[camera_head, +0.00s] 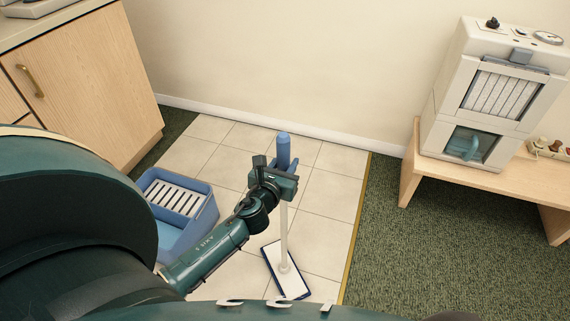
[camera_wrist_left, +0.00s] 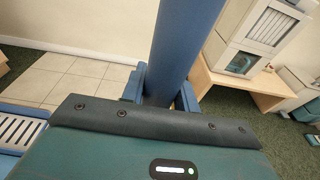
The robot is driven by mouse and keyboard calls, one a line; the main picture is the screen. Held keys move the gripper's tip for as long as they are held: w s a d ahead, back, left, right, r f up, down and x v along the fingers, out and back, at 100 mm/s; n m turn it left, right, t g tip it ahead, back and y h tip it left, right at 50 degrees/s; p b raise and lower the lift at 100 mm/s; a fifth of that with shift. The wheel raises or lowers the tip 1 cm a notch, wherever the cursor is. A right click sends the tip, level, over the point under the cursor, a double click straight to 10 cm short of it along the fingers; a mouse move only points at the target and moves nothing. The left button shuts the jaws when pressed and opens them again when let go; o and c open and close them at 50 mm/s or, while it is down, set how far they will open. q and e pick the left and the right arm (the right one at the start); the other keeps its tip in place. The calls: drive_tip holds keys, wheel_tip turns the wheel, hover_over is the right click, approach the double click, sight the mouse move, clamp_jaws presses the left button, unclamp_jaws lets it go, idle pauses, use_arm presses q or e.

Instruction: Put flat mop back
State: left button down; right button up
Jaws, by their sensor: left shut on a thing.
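The flat mop (camera_head: 284,225) stands nearly upright on the tiled floor, with a blue grip on top, a pale pole and a flat white head with a dark blue edge (camera_head: 286,271). My left gripper (camera_head: 285,172) is shut on the mop's blue grip. In the left wrist view the blue grip (camera_wrist_left: 183,45) rises between the fingers of my left gripper (camera_wrist_left: 160,88). A blue bucket (camera_head: 188,228) with a white slatted insert (camera_head: 175,198) stands on the tiles left of the mop. My right gripper is not in view.
A wooden cabinet (camera_head: 85,85) stands at the left. A low wooden bench (camera_head: 480,187) at the right carries a cream machine (camera_head: 490,95). A cream wall (camera_head: 280,60) closes the back. Bare tiles (camera_head: 330,190) lie right of the mop, bordered by green carpet (camera_head: 420,250).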

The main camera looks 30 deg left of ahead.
use_arm(q)
drive_tip(key=c, duration=1.5)
unclamp_jaws()
drive_tip(key=shift+f, duration=0.15)
drive_tip(key=o, duration=0.4)
drive_tip(key=shift+o, duration=0.2)
drive_tip(key=shift+s+r, duration=0.1)
drive_tip(key=shift+r, duration=0.2)
drive_tip(key=v, duration=1.1)
drive_tip(key=s+d+r+n+h, duration=0.1)
drive_tip(key=s+d+n+h, duration=0.1)
drive_tip(key=n, duration=0.8)
drive_tip(key=s+d+r+n+g+h, duration=0.1)
drive_tip(key=s+d+r+n+h, duration=0.1)
drive_tip(key=d+n, duration=0.5)
drive_tip(key=s+d+r+n+h, duration=0.2)
drive_tip(key=s+d+n, duration=0.3)
drive_tip(key=n, duration=0.9)
drive_tip(key=shift+s+h+p, duration=0.3)
drive_tip(key=shift+s+h, duration=0.3)
drive_tip(key=shift+h, duration=0.3)
